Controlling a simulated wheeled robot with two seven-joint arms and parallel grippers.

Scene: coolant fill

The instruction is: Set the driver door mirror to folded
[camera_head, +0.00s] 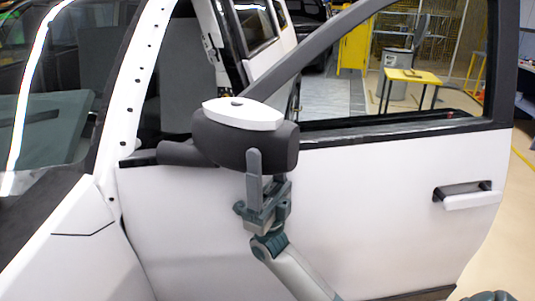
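The driver door mirror (218,143) has a dark housing with a white cap (243,114) on top. It sits at the front lower corner of the door window, on a dark foot (178,154). Whether it stands fully out or partly turned I cannot tell. My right gripper (265,172) reaches up from below at the mirror's right part. One finger stands upright in front of the housing; the other is mostly hidden behind it. The fingers are apart; whether they touch the housing I cannot tell. My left gripper is not in view.
The white door (350,200) fills the middle, with a handle (468,196) at the right. The windscreen pillar (135,85) and dark windscreen are at the left. Through the window show a yellow table (412,76) and a yellow cabinet (355,46). Free floor lies at the far right.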

